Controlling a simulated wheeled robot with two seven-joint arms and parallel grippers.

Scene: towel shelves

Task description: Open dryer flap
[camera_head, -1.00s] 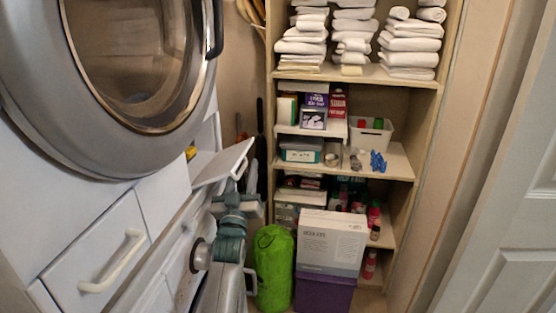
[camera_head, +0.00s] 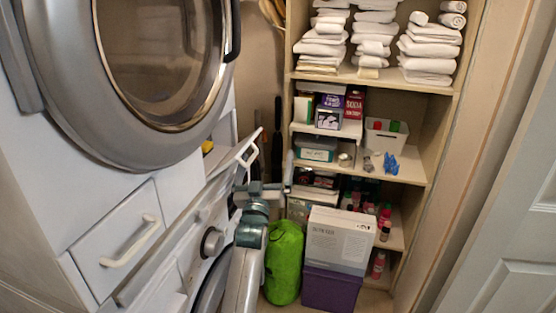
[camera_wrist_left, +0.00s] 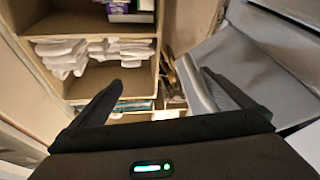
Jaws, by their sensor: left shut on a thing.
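The white dryer flap (camera_head: 246,150) sticks out at a tilt from the machine front, below the big round door, in the head view. My left gripper (camera_head: 263,176) is at its outer end, in front of the shelves. In the left wrist view, my left gripper (camera_wrist_left: 162,82) shows two dark fingers with a gap between them, and a pale grey edge (camera_wrist_left: 194,86) lies against the right finger. The gripper is shut on the flap, though the exact contact is partly hidden. My right gripper is in neither view.
The round glass door (camera_head: 160,60) hangs close above. A lower drawer with a white handle (camera_head: 130,242) is at the left. A green bag (camera_head: 284,262), a white box (camera_head: 338,238) and a purple box (camera_head: 330,288) stand near my arm. Shelves hold folded towels (camera_head: 428,48).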

